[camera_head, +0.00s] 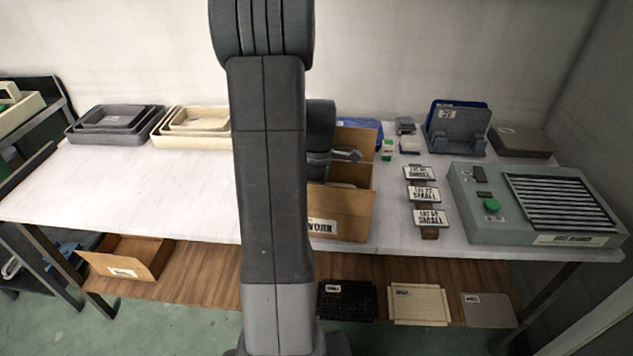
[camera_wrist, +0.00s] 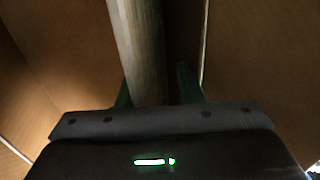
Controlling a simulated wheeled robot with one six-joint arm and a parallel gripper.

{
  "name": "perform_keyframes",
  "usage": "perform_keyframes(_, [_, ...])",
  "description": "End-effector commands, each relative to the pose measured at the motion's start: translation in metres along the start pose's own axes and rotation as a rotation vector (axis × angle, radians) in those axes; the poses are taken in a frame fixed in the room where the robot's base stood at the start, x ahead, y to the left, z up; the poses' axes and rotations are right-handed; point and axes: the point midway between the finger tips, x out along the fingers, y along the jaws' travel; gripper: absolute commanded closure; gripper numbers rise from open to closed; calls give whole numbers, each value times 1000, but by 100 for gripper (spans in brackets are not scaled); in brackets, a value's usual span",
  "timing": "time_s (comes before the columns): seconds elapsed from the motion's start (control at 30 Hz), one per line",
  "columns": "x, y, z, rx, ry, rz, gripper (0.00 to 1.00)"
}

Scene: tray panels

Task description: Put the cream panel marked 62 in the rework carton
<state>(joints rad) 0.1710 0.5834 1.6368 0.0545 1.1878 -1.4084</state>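The carton (camera_head: 345,211) stands on the white table, partly behind my arm. It is open brown cardboard with a white front label whose letters I cannot read surely. My gripper is down inside it; the wrist view shows brown walls on both sides of its green fingers (camera_wrist: 157,92). A pale grey-beige panel edge (camera_wrist: 138,45) stands between the fingers, close to the left one, with a dark gap to the right one. The fingers look open around it. The panel's face and number are hidden.
Grey trays (camera_head: 113,122) and cream trays (camera_head: 190,127) stand at the left. Right of the carton are labelled plates (camera_head: 423,194), a blue-grey rack (camera_head: 457,130) and a green-grey machine (camera_head: 535,205). The lower shelf holds another carton (camera_head: 128,258) and a cream slab (camera_head: 419,304).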

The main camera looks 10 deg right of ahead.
Motion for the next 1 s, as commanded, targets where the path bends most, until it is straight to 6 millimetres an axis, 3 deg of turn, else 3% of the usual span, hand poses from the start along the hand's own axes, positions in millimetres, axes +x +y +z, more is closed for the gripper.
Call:
perform_keyframes(0.4, [-88,0,0,0,1,5,67])
perform_keyframes(0.6, [-120,0,0,0,1,3,67])
perform_keyframes(1.0, [-132,0,0,0,0,0,67])
